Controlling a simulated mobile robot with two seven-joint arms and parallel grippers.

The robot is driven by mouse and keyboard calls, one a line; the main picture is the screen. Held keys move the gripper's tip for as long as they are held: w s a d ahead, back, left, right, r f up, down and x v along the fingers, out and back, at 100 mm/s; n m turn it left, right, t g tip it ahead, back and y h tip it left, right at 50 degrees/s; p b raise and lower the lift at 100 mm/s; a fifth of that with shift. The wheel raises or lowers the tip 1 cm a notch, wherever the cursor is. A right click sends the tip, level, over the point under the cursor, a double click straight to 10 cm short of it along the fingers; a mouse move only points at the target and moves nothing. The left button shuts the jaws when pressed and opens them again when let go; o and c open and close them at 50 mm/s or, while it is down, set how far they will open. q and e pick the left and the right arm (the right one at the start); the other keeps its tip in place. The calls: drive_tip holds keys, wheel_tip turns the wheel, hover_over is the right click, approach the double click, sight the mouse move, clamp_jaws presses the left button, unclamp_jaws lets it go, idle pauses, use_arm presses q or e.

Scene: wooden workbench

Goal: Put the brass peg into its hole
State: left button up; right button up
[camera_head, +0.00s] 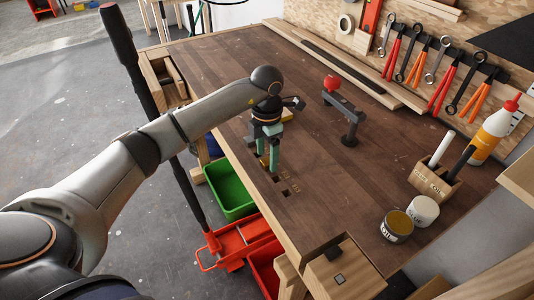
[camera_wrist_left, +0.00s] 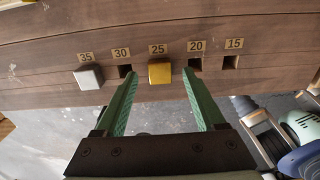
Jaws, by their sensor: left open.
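The brass peg (camera_wrist_left: 159,72) shows in the left wrist view as a square golden block below the label 25 (camera_wrist_left: 158,49) near the bench edge. It covers that spot, and how deep it sits cannot be told. My left gripper (camera_wrist_left: 159,75) is open, with one green finger on each side of the peg and gaps between. In the head view my left gripper (camera_head: 268,165) points down over the row of holes and mostly hides the peg. Square holes below 30 (camera_wrist_left: 125,71), 20 (camera_wrist_left: 195,64) and 15 (camera_wrist_left: 230,62) look empty. My right gripper is not in view.
A silver peg (camera_wrist_left: 89,77) stands below the label 35. A dark clamp with a red knob (camera_head: 332,83) is on the bench beyond the gripper. Tins (camera_head: 397,226), a wooden holder (camera_head: 434,180) and a glue bottle (camera_head: 493,131) stand at the right. The bench middle is clear.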

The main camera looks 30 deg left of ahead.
use_arm(q)
wheel_tip(320, 180, up, 12)
drive_tip(key=shift+r, duration=0.25)
idle(0.4)
idle(0.4)
